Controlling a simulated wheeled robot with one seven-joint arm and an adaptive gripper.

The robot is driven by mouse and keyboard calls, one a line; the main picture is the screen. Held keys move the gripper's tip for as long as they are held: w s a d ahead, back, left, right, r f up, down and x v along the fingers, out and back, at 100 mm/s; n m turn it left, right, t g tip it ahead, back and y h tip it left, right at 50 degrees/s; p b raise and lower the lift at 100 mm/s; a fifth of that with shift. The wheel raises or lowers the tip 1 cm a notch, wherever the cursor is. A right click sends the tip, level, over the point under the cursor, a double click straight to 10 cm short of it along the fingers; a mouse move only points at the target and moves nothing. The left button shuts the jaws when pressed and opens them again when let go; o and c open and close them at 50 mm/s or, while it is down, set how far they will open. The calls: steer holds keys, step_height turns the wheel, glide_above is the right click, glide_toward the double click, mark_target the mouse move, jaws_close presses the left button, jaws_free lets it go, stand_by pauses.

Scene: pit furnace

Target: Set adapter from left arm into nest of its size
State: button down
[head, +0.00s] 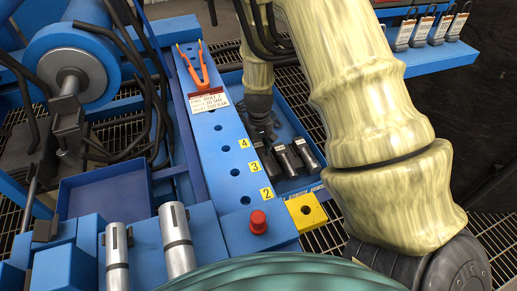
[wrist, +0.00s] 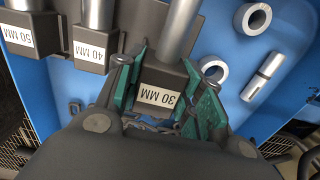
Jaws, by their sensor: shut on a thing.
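In the wrist view my gripper (wrist: 158,85) has its green-padded fingers on both sides of a dark block labelled 30 MM (wrist: 158,78), shut on it. A silver cylinder (wrist: 182,18) rises from this block; whether the two are one piece I cannot tell. Similar dark blocks labelled 40 MM (wrist: 90,55) and 50 MM (wrist: 22,38) stand to the left. In the head view my gripper (head: 262,122) is low in a blue tray, its fingers largely hidden. Several dark pieces (head: 289,160) lie beside it there.
Silver cylinders (head: 177,240) stand front left. Rings (wrist: 213,68) and a silver pin (wrist: 263,77) lie on blue.

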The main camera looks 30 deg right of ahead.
steer(key=shift+f+b, duration=0.55)
steer(key=shift+f, duration=1)
steer(key=shift+p, duration=1.15)
stand_by(1.0)
steer(key=shift+f, duration=0.85)
stand_by(0.7)
steer(key=c, duration=0.9)
jaws_free()
steer(key=shift+o, duration=0.2)
steer(key=shift+r, duration=5.95)
